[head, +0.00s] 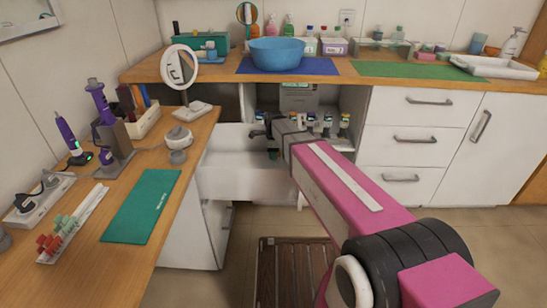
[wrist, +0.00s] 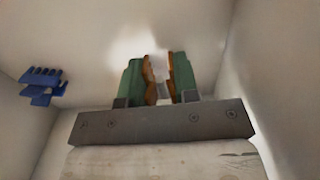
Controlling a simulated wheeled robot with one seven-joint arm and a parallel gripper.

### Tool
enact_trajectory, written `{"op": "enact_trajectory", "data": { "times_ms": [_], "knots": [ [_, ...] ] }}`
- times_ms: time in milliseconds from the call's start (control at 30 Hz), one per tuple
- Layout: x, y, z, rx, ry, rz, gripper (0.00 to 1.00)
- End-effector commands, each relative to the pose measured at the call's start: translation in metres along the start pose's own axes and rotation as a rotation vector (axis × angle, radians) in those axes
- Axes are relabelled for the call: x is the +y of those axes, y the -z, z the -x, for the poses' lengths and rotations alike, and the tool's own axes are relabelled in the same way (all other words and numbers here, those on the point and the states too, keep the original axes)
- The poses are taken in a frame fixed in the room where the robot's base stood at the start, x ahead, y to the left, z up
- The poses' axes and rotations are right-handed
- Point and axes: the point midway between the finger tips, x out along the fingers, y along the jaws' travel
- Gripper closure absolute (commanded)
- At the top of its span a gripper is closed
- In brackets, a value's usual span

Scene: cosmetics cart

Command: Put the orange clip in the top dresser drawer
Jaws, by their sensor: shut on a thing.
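My gripper (wrist: 158,82) is shut on the orange clip (wrist: 149,86), which shows as orange pieces between the green fingers in the wrist view. The open white top dresser drawer (head: 250,182) is in the middle of the head view, and my gripper (head: 271,150) is over its right part, pointing down. In the wrist view the drawer's pale floor and walls (wrist: 228,60) surround the fingers. The clip cannot be made out in the head view. Whether it touches the drawer floor I cannot tell.
A blue clip (wrist: 42,85) lies in the drawer, left of my fingers. The wooden desk (head: 190,140) is to the left, with a mirror (head: 182,70) and a green mat (head: 142,207). The back counter holds a blue bowl (head: 277,55). A slatted wooden stool (head: 290,270) stands in front.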

Motion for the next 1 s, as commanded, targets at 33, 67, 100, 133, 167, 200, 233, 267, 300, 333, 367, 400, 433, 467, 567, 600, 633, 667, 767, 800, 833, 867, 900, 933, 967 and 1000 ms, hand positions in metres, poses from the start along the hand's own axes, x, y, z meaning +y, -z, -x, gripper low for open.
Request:
{"op": "enact_trajectory", "data": {
  "times_ms": [33,67,100,133,167,200,233,267,300,333,367,400,433,467,567,600,633,667,767,800,833,867,900,933,967,1000],
  "knots": [
    [0.000,0.000,-0.008,0.001,-0.002,0.000,0.98],
    [0.000,0.000,-0.011,0.001,-0.002,0.000,0.98],
    [0.000,0.000,-0.014,0.000,-0.001,0.000,0.98],
    [0.000,0.000,-0.016,0.000,0.000,0.000,0.98],
    [0.000,0.000,-0.017,0.000,0.000,0.000,0.98],
    [0.000,0.000,-0.017,0.000,0.000,0.000,0.98],
    [0.000,0.000,-0.017,0.000,0.001,0.000,0.98],
    [0.000,0.000,-0.017,0.000,0.001,0.000,0.98],
    [0.000,0.000,-0.017,0.000,0.001,0.000,0.98],
    [0.000,0.000,-0.017,0.000,0.000,0.000,0.98],
    [0.000,0.000,-0.017,0.000,0.000,0.000,0.98],
    [0.000,0.000,-0.017,0.000,0.000,0.000,0.98],
    [0.000,0.000,-0.018,0.000,0.000,0.000,0.98],
    [0.000,0.000,-0.018,0.000,0.000,0.000,0.98],
    [0.000,0.000,-0.019,0.000,0.000,0.000,0.55],
    [0.000,0.000,-0.019,0.000,0.000,0.000,0.46],
    [0.000,0.000,-0.019,0.000,0.000,0.000,0.46],
    [0.000,0.000,-0.019,0.000,0.000,0.000,0.46],
    [0.000,0.000,-0.019,0.000,0.000,0.000,0.46],
    [0.000,0.000,-0.019,0.000,0.000,0.000,0.46],
    [0.000,0.000,-0.019,0.000,0.000,0.000,0.46],
    [0.000,0.000,-0.019,0.000,0.000,0.000,0.46],
    [0.000,0.000,-0.018,0.000,0.000,0.000,0.46],
    [0.000,0.000,-0.017,0.000,0.000,0.000,0.46],
    [0.000,0.000,-0.015,0.000,0.001,0.000,0.46],
    [0.000,0.000,-0.012,0.000,0.001,0.000,0.46]
  ]
}}
